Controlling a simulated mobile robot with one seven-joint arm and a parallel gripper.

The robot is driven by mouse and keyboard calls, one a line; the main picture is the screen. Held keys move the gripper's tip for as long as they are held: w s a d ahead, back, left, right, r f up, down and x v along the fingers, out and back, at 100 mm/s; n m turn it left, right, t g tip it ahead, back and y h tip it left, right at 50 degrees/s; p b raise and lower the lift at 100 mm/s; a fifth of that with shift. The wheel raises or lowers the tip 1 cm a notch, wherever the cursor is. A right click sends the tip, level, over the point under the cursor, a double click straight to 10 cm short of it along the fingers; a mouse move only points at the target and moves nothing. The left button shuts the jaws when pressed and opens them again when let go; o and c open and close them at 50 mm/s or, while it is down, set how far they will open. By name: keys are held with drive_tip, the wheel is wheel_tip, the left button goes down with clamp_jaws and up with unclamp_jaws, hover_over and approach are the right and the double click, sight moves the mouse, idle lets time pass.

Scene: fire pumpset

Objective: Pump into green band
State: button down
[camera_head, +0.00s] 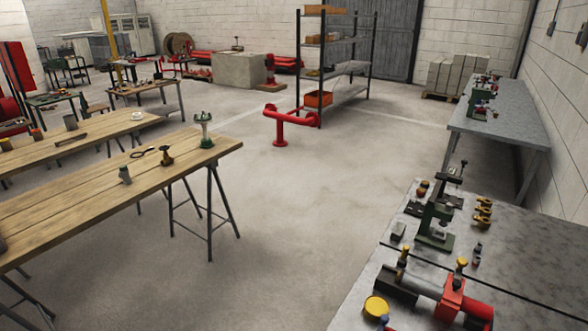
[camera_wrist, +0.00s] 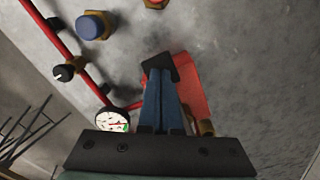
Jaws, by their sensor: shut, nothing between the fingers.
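In the wrist view a round white gauge (camera_wrist: 112,122) with a red needle and a green mark at its lower right edge sits left of my fingers; the needle's exact reading is too small to tell. My gripper (camera_wrist: 160,70) is shut and empty, its blue fingers together, over or in front of a red body (camera_wrist: 192,88). I cannot tell whether they touch it. The fingers hide part of this red body. No pump handle can be made out clearly. My gripper does not show in the head view.
In the wrist view a red pipe (camera_wrist: 62,45), a blue cap (camera_wrist: 91,26) and a dark knob (camera_wrist: 66,71) lie at upper left. The head view shows a metal bench (camera_head: 350,312) with fittings, a wooden table (camera_head: 75,200), a red floor pipe (camera_head: 279,130), and clear floor between.

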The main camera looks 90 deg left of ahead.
drive_tip(key=shift+f+b, duration=0.4)
drive_tip(key=shift+f, duration=0.3)
drive_tip(key=shift+r+p, duration=2.3)
drive_tip(key=shift+r, duration=0.45)
wheel_tip(320, 180, up, 6)
drive_tip(key=p, duration=0.5)
